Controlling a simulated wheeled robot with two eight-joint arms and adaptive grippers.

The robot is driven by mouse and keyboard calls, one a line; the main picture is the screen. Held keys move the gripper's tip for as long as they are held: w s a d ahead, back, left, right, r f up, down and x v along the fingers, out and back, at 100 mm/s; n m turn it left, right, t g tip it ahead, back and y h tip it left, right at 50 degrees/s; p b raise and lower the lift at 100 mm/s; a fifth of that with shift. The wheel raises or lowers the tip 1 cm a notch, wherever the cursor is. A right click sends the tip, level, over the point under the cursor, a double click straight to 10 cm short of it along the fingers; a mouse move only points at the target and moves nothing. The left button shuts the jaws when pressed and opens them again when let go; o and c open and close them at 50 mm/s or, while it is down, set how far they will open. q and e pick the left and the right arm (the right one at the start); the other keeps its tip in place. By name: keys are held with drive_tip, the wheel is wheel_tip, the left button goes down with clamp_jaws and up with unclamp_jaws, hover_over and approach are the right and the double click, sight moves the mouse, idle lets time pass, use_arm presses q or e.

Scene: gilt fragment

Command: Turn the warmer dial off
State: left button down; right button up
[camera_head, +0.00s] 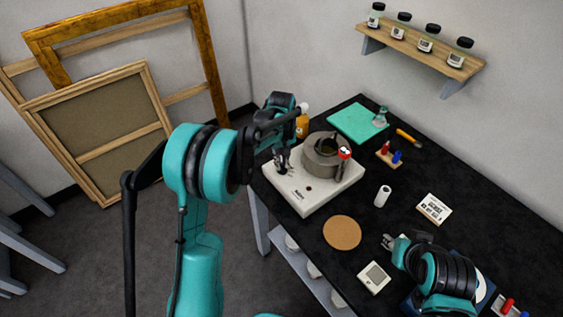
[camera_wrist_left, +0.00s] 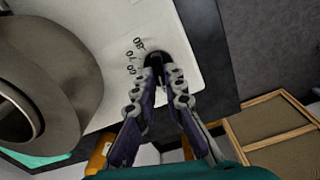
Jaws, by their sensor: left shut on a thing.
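The warmer (camera_head: 302,200) is a white box on the black table, with a grey round pot (camera_head: 318,170) on top. My left gripper (camera_head: 282,167) is down at the warmer's left corner. In the left wrist view, my left gripper (camera_wrist_left: 163,66) is shut on the black dial (camera_wrist_left: 154,58), which is mostly hidden between the fingertips. Printed numbers (camera_wrist_left: 134,56) curve beside the dial on the white top. The dial's exact pointing cannot be read. My right gripper (camera_head: 388,242) is over the table's front right part, away from the warmer; its jaw opening is too small to tell.
An orange-capped bottle (camera_head: 302,124) stands behind the warmer. A green mat (camera_head: 357,122) lies at the back. A cork disc (camera_head: 342,232), a white cylinder (camera_head: 382,196) and a small white device (camera_head: 374,277) sit to the front and right. Frames (camera_head: 95,130) lean at the left wall.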

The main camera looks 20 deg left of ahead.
use_arm(q)
drive_tip(key=c, duration=1.6)
unclamp_jaws()
drive_tip(key=shift+r, duration=0.1)
wheel_tip(320, 180, up, 12)
